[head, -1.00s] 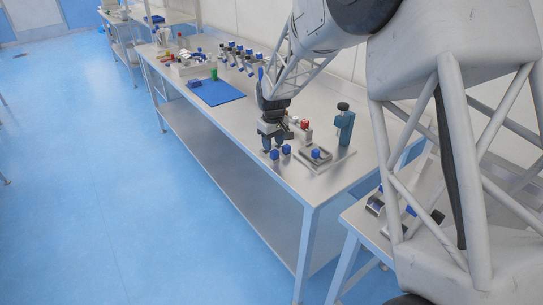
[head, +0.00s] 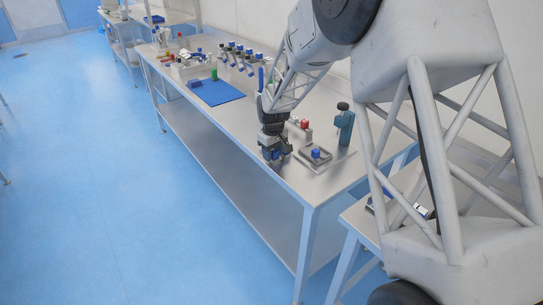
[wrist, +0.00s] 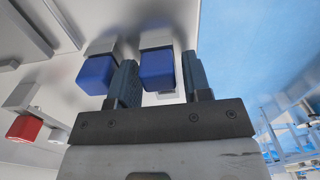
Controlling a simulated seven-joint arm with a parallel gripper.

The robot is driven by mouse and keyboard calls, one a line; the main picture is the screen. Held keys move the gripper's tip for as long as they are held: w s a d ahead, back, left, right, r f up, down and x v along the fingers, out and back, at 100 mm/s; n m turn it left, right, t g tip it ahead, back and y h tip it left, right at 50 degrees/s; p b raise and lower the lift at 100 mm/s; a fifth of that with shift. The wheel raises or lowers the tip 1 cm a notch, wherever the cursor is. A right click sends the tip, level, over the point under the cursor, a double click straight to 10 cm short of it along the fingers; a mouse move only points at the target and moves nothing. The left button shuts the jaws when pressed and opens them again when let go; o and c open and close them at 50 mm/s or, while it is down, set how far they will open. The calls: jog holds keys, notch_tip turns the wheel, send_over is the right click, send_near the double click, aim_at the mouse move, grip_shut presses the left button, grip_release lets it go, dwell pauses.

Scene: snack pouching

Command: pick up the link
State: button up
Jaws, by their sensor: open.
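I cannot tell for sure which thing is the link. In the wrist view a grey piece with a blue block on top (wrist: 157,70) stands between the two fingers of my gripper (wrist: 158,80). The fingers are apart, one on each side of it, and I see no clear grip. A second blue-topped piece (wrist: 97,72) stands just left of the left finger. In the head view my gripper (head: 275,157) is low over the near edge of the steel table, largely hiding these pieces.
A grey fixture with a blue knob (head: 316,153) lies right of my gripper. A teal post with a dark top (head: 344,122) stands behind it. A red-topped piece (head: 304,124) shows behind the gripper, and also in the wrist view (wrist: 25,128). A blue mat (head: 219,92) lies farther left.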

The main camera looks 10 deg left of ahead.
aim_at(273, 151)
jog(key=c, duration=0.8)
jog(key=shift+o, duration=0.2)
jog(key=shift+r, duration=0.75)
jog(key=shift+s+d+r, duration=0.1)
jog(key=shift+s+r, duration=0.1)
jog(key=shift+r, duration=0.35)
jog(key=shift+s+r, duration=0.15)
jog(key=shift+r, duration=0.4)
jog(key=s+d, duration=0.2)
jog(key=s, duration=0.5)
jog(key=s+d+r, duration=0.1)
jog(key=s+d, duration=0.2)
jog(key=s, duration=0.4)
jog(key=shift+d+r, duration=0.15)
jog(key=shift+d, duration=0.1)
jog(key=shift+m, duration=0.3)
